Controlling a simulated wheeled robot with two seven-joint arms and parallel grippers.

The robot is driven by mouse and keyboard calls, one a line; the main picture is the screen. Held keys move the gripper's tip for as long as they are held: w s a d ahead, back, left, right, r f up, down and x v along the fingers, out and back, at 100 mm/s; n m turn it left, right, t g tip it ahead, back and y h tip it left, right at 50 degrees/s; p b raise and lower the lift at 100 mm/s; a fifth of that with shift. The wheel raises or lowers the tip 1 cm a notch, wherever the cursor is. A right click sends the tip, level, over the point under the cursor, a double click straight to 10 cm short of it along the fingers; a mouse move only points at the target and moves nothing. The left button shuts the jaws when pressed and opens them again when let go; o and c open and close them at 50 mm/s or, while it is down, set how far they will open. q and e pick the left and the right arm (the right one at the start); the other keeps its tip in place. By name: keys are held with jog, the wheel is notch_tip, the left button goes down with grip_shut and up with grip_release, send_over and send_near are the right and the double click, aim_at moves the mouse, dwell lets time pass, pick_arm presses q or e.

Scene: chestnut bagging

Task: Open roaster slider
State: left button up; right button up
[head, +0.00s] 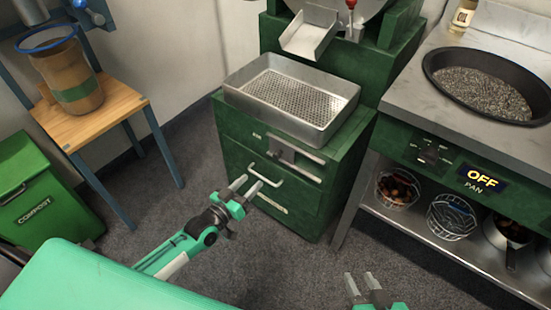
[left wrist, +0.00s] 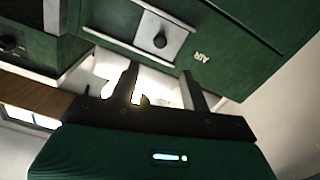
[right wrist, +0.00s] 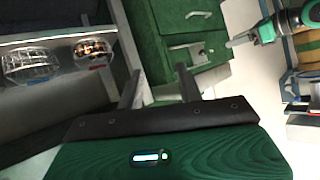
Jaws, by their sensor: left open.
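The roaster (head: 235,150) is a green cabinet in the middle of the head view. Its slider (head: 297,160) is a metal strip on the upper front. In the left wrist view the slider (left wrist: 172,25) is a pale plate with a dark knob (left wrist: 160,40), beside the word AIR. My left gripper (head: 246,183) is open and empty in front of the cabinet, below and left of the slider. In its wrist view the fingers (left wrist: 160,70) point toward the knob, apart from it. My right gripper (head: 359,277) is open and empty, low in front; its fingers (right wrist: 160,72) are spread.
A curved handle (head: 268,175) is on the cabinet front below the slider. A perforated metal tray (head: 240,88) sits on top. To the right is a counter (head: 430,90) with a pan and baskets beneath. A wooden stool (head: 115,105) and green compost bin (head: 40,190) stand left.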

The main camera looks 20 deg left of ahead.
aim_at(275, 157)
pick_arm(q)
jog(key=b+x, duration=0.1)
jog(key=x, duration=0.9)
jog(key=shift+f+b, duration=0.1)
jog(key=shift+b, duration=0.25)
jog(key=shift+x, duration=1.05)
jog(key=shift+w+d, duration=0.2)
jog(key=shift+w, duration=0.25)
pick_arm(e)
jog(key=shift+w+a+r+t+y, duration=0.4)
jog(key=shift+a+r+t, duration=0.25)
jog(key=shift+t, duration=0.35)
jog(key=shift+w+a+r+t+y, duration=0.4)
jog(key=shift+a+r+t, duration=0.2)
jog(key=shift+t, duration=0.4)
pick_arm(q)
grip_shut()
